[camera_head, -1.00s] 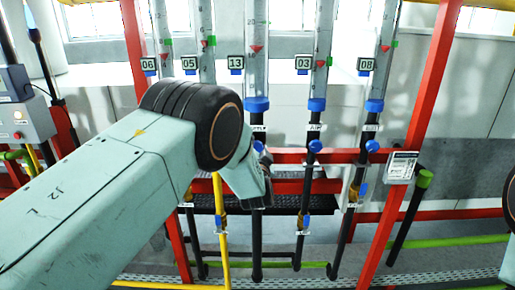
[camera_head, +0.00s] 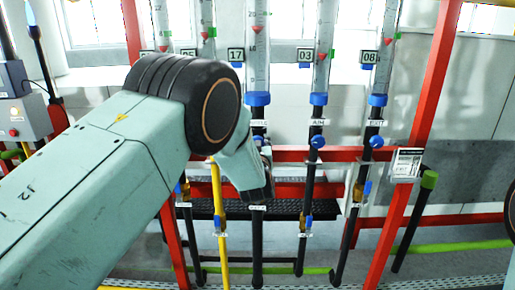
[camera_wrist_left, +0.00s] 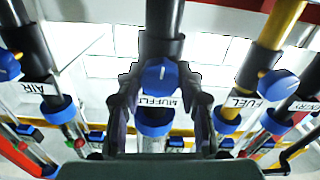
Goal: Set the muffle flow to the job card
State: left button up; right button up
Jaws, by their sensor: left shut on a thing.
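The muffle flow tube (camera_head: 257,65) stands upright at the centre of the row, with a blue collar at its base. Its number plate (camera_head: 236,55) reads 17. My left gripper (camera_head: 260,190) is in front of the pipe below this tube. In the left wrist view its fingers are on both sides of a blue knob (camera_wrist_left: 160,75), shut on it, beside the MUFFLE label (camera_wrist_left: 160,101). In the head view my gripper and wrist hide part of this knob. The job card (camera_head: 407,163) hangs on the red frame at the right; its text is too small to read.
The air tube (camera_head: 321,65) with plate 03 and another tube (camera_head: 383,65) with plate 08 stand to the right, each with a blue knob. Fuel (camera_wrist_left: 240,100) is beside muffle in the wrist view. A red frame (camera_head: 425,100) crosses the scene.

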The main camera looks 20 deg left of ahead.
pick_arm(q)
jog(key=n+b, duration=0.1)
jog(key=n, duration=0.1)
jog(key=f+n+b, duration=0.1)
jog(key=n+b, duration=0.1)
jog(key=n, duration=0.1)
jog(key=shift+s, duration=0.1)
jog(key=shift+r+n+b, duration=0.1)
jog(key=shift+n+b, duration=1)
jog(key=shift+n, duration=1.1)
jog(key=o, duration=1.2)
jog(key=shift+r, duration=0.15)
jog(key=shift+r, duration=0.1)
